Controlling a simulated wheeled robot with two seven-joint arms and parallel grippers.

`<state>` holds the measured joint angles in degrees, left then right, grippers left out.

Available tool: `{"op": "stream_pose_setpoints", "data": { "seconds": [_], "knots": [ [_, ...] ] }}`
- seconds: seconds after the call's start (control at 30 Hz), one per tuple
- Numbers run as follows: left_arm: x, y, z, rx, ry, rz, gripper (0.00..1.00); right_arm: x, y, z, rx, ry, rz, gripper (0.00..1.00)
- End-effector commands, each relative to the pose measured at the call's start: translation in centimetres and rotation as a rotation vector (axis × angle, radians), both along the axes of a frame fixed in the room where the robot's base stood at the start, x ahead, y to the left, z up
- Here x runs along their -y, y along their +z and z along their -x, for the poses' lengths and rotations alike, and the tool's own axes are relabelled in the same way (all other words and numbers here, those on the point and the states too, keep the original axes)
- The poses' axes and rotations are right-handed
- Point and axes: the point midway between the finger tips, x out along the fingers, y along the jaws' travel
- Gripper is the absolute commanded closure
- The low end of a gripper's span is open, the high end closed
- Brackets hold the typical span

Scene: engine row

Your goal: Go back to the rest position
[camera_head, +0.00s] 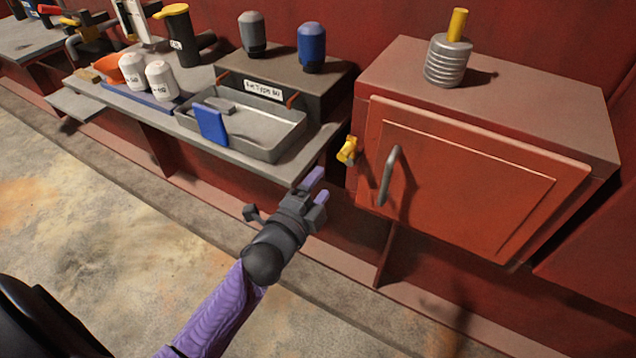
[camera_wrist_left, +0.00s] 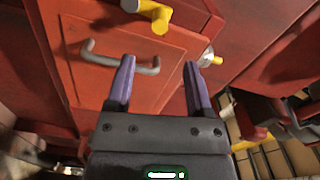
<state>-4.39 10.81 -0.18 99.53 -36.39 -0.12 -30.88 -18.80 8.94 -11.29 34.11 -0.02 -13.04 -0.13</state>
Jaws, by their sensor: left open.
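My left gripper (camera_head: 315,187) is open, with two purple fingers and nothing between them. It is in mid-air in front of the shelf edge, left of the red cabinet. In the left wrist view its fingers (camera_wrist_left: 157,80) point towards the red cabinet door (camera_wrist_left: 165,75), apart from it. The cabinet door (camera_head: 460,180) is shut, with a grey bar handle (camera_head: 388,176) and a yellow latch (camera_head: 348,150) at its left edge. The handle (camera_wrist_left: 120,62) and the yellow latch (camera_wrist_left: 152,14) also show in the left wrist view. My right gripper is not in view.
A grey tray (camera_head: 270,145) with a blue block (camera_head: 211,124) lies on the shelf. White bottles (camera_head: 162,80) and a black-and-yellow container (camera_head: 181,40) stand left of it. A ribbed cylinder (camera_head: 446,64) tops the cabinet. The floor (camera_head: 90,220) in front is free.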

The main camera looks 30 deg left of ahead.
Motion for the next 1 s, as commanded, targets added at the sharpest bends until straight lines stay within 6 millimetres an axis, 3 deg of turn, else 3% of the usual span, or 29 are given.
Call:
{"op": "stream_pose_setpoints", "data": {
  "seconds": [0.37,0.47,0.53,0.6,0.67,0.7,0.77,0.8,0.9,1.0],
  "knots": [
    [0.0,-0.5,0.0,-0.012,0.001,0.009,0.33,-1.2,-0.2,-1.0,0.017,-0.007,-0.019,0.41],
    [-0.1,-4.8,1.1,-0.134,0.019,0.094,0.33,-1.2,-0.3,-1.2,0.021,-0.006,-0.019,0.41],
    [-0.3,-10.8,3.3,-0.306,0.063,0.212,0.33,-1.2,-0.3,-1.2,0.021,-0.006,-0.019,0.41],
    [-0.4,-17.4,7.2,-0.505,0.137,0.347,0.33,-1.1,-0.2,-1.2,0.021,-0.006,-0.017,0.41],
    [-0.4,-22.3,11.5,-0.668,0.219,0.450,0.33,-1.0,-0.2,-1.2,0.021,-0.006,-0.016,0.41],
    [-0.5,-25.3,14.7,-0.772,0.283,0.513,0.33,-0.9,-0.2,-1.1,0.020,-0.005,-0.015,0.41],
    [-0.5,-29.0,19.9,-0.923,0.391,0.596,0.33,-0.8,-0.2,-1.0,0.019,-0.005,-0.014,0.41],
    [-0.6,-31.0,23.7,-1.015,0.471,0.644,0.33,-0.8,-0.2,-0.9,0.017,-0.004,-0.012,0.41],
    [-0.8,-34.1,32.4,-1.206,0.670,0.728,0.33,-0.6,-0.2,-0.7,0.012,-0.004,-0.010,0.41],
    [-1.0,-35.2,39.0,-1.328,0.833,0.769,0.33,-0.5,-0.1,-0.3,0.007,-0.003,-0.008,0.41]
  ]
}}
